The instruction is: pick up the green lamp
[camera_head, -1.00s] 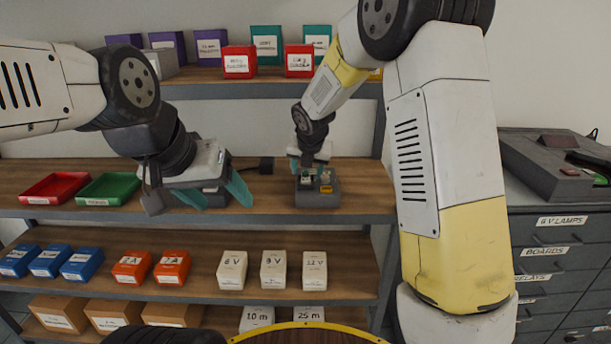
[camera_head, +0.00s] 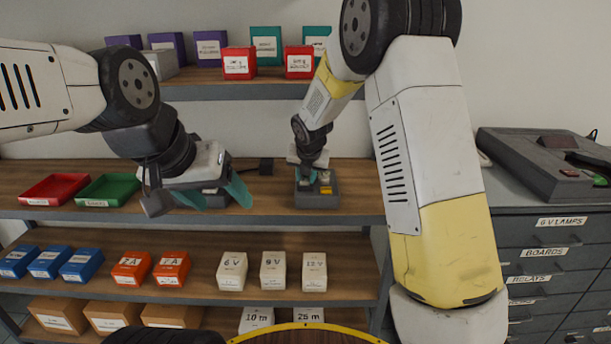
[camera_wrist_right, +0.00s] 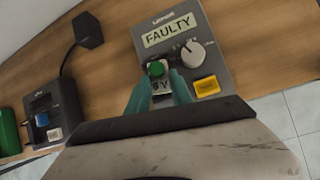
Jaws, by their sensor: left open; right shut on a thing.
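In the right wrist view the teal fingertips of my right gripper (camera_wrist_right: 160,84) are shut on the lamp, one on each side. My left gripper (camera_head: 217,196) is open and empty at the shelf's front, left of the unit.
A second dark unit (camera_wrist_right: 53,112) with a blue button stands nearby, its cable running to a black block (camera_wrist_right: 88,30). Red (camera_head: 54,188) and green (camera_head: 108,189) trays lie at the left. Boxes fill the shelves above and below. A grey drawer cabinet (camera_head: 560,245) stands right.

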